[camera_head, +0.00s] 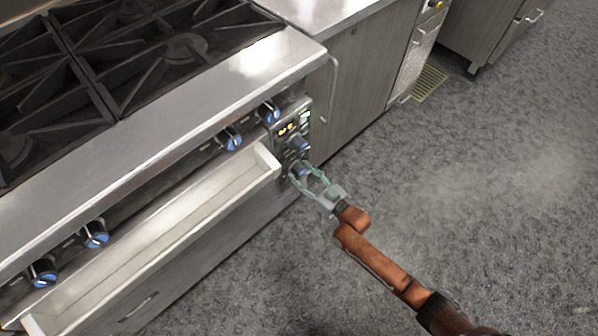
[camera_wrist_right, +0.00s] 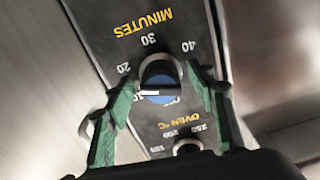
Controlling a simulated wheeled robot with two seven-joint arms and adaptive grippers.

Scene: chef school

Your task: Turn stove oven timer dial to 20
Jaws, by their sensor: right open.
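The oven timer dial (camera_head: 301,169) is the lower knob on the control panel at the stove's right end. In the right wrist view the timer dial (camera_wrist_right: 158,82) has a black rim and blue centre, with MINUTES printed upside down above it. Marks 20, 30 and 40 are readable around it. A white pointer line lies at its left side, near a partly hidden mark that seems to be 10. My right gripper (camera_head: 304,174) is open, its green fingers on either side of the dial. Firm contact cannot be told. My left gripper is out of view.
The oven temperature dial (camera_head: 297,146) sits just above the timer, below a lit display (camera_head: 287,129). Several blue knobs line the stove front. A long pale metal ledge (camera_head: 265,158) juts out left of the panel. The grey floor (camera_head: 450,200) at the right is clear.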

